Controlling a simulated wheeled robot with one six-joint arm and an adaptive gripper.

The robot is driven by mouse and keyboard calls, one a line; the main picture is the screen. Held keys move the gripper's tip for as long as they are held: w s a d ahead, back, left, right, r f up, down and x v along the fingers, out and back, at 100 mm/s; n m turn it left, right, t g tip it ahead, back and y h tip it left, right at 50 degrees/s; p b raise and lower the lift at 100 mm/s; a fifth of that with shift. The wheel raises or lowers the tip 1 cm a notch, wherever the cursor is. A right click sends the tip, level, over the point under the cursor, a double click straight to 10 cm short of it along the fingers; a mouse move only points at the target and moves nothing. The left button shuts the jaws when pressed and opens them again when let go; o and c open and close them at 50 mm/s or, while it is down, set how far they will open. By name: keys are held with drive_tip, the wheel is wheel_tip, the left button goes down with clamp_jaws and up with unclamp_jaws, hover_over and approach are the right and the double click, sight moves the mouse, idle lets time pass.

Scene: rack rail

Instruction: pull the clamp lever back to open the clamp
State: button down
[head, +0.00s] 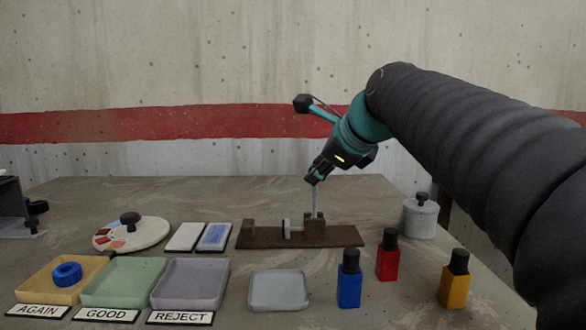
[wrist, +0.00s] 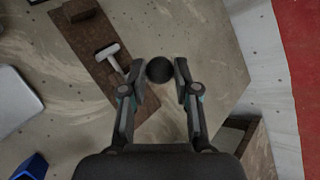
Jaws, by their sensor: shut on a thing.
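The clamp sits on a brown base board (head: 265,239) in the middle of the table, with a fixed block at its left end and a lever block at its right. A pale plunger (head: 287,228) points left from the lever block; it also shows in the wrist view (wrist: 110,54). The thin clamp lever (head: 315,203) stands about upright from the lever block. My gripper (head: 316,179) is at the lever's top. In the wrist view my gripper's fingertips (wrist: 157,68) are on either side of the lever's black round knob (wrist: 159,72), shut on it.
A blue bottle (head: 349,284), a red bottle (head: 388,258) and a yellow bottle (head: 455,283) stand in front and right. A grey lidded pot (head: 420,217) is at the right. A grey tray (head: 279,306) lies in front; labelled trays stand at front left.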

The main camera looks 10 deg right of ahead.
drive_tip(key=c, duration=0.9)
unclamp_jaws()
drive_tip(key=shift+a, duration=0.1)
drive_tip(key=shift+o, duration=0.2)
drive_tip(key=v, duration=1.2)
